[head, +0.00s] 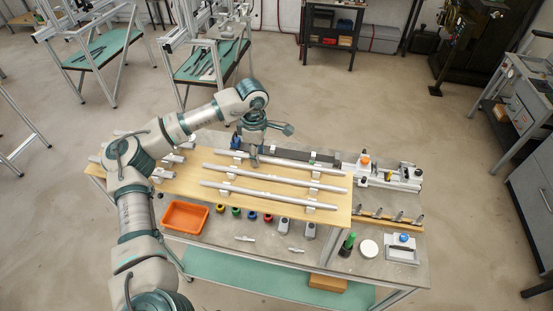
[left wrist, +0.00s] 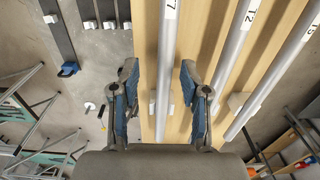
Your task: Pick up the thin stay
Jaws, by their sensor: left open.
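Three long pale grey tubes lie side by side on white supports on a wooden board (head: 225,203): a far one (head: 300,166), a middle one (head: 280,179) and a near one (head: 270,197). I cannot tell by look which is the thin stay. My left gripper (head: 253,161) is open over the far tube, toward its left part. In the left wrist view its two fingers (left wrist: 160,85) stand on either side of a labelled tube (left wrist: 165,60), with gaps on both sides. Two more tubes, marked T2 (left wrist: 232,55) and T3 (left wrist: 275,80), lie to the right. My right gripper is out of view.
Shorter tube pieces (head: 172,157) lie at the board's left. A dark flat bar (head: 310,157) lies along its far side. An orange bin (head: 185,216), several coloured-ringed pieces and a green-topped tool (head: 348,243) stand on the near side. A white fixture (head: 390,177) stands at the right.

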